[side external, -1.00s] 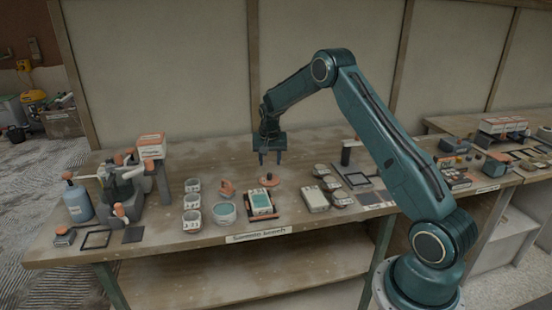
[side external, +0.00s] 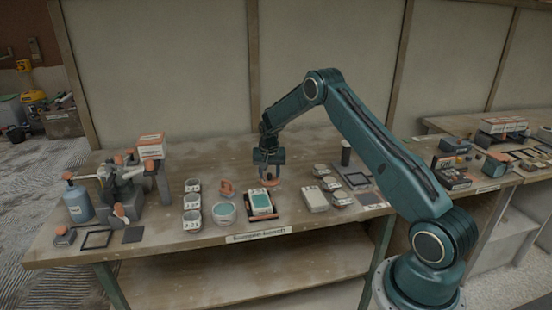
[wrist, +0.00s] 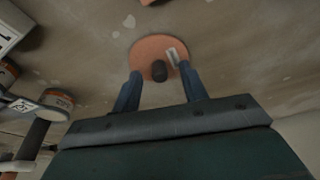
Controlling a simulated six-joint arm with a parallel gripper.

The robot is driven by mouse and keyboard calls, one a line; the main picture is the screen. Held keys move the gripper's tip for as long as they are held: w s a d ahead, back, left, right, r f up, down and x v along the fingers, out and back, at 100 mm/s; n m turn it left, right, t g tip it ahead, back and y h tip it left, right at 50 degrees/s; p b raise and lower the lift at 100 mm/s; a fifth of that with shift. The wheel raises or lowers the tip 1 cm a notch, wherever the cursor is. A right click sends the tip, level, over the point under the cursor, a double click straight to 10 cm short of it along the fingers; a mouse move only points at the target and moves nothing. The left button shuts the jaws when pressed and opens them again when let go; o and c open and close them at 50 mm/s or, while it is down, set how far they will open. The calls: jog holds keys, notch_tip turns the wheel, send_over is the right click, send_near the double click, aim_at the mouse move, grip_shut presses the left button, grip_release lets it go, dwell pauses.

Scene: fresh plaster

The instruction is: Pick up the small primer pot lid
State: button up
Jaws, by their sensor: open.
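The small primer pot lid is an orange disc with a dark knob and a white label. It lies flat on the bench, behind the dark tray, in the side external view (side external: 270,183) and ahead of my fingers in the wrist view (wrist: 148,49). My gripper (side external: 269,172) is open and points down just above the lid. In the wrist view my gripper (wrist: 160,75) has a finger on each side of the knob, with nothing held. I cannot tell whether the fingertips touch the disc.
A teal-topped box (side external: 260,202) sits in front of the lid. A teal-filled bowl (side external: 225,213) and several white cups (side external: 192,217) stand to the left. A pale box (side external: 314,199) and several small pots (side external: 332,184) are to the right. The bench behind is mostly clear.

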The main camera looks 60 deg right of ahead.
aim_at(269, 174)
jog(key=shift+f, duration=0.25)
dwell(0.3)
grip_shut()
jog(key=shift+r, duration=0.15)
notch_tip(269, 174, up, 20)
dwell(0.8)
dwell(0.5)
